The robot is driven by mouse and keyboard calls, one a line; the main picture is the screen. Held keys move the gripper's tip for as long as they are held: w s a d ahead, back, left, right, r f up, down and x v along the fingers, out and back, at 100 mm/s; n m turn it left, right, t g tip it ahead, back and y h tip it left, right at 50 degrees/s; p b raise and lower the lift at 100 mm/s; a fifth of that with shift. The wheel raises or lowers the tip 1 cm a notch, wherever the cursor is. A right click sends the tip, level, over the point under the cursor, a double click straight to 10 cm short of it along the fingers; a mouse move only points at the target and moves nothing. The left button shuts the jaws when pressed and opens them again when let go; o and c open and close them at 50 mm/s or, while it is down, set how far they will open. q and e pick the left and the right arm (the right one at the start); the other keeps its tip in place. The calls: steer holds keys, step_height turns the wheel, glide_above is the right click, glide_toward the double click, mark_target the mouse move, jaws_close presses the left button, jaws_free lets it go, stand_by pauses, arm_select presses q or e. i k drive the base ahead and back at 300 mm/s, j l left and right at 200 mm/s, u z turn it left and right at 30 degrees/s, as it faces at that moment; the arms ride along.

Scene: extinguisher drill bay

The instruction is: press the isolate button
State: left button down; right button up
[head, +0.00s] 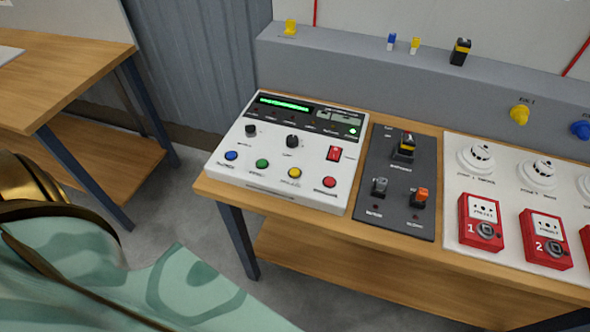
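A white control panel (285,151) lies on the wooden bench, with a lit green display (284,103) along its top. A row of round buttons runs along its front: blue (231,155), green (262,163), yellow (294,173) and red (329,182). The labels are too small to read, so I cannot tell which button is isolate. Neither of my grippers shows, and nothing touches the panel.
A dark switch panel (400,170) sits right of the control panel. Beyond it a white board (455,208) carries round detectors and red call points, one marked 1 (480,222). A grey ledge (350,62) runs behind. Another wooden table (60,75) stands left across a floor gap.

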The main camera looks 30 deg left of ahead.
mark_target(294, 172)
steer(key=i+l, duration=0.1)
steer(key=i, duration=0.25)
steer(key=i+l, duration=0.1)
steer(key=i, duration=0.2)
steer(key=u, duration=1.65)
